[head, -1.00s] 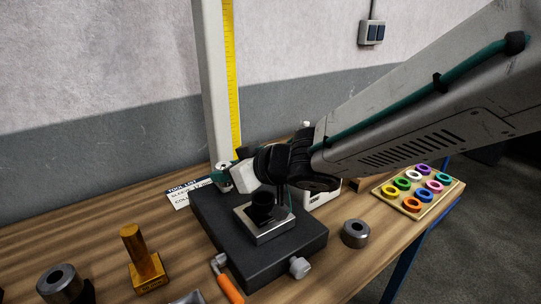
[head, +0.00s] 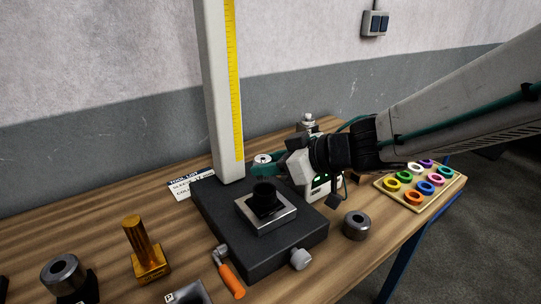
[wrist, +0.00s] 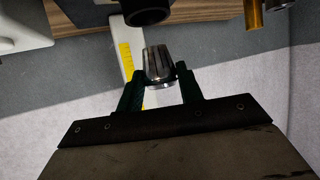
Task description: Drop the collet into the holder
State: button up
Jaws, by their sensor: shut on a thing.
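The collet is a slotted, tapered metal piece (wrist: 157,62), held between the two dark green fingers of my gripper (wrist: 160,80). In the head view my gripper (head: 266,168) is behind and above the holder, with the collet's round end (head: 262,158) facing up. The holder is a black upright cylinder (head: 264,196) with an open top, on a square metal block on the dark base. In the wrist view the black round mouth (wrist: 147,12) at the top edge appears to be the holder. The collet is apart from it.
A tall white column (head: 222,90) with a yellow scale rises behind the holder. An orange-handled crank (head: 231,280) and a grey knob (head: 301,259) are in front. A steel ring (head: 356,225), a tray of coloured rings (head: 402,203) and a brass post (head: 136,238) stand around.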

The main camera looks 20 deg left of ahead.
aim_at(272, 199)
jog(key=shift+f, duration=1.95)
jog(key=shift+d, duration=0.15)
jog(key=shift+f, duration=0.5)
jog(key=o, duration=1.1)
jog(key=shift+o, duration=0.2)
jog(key=v, duration=0.7)
jog(key=shift+s+d+r, duration=0.15)
jog(key=shift+d, duration=0.2)
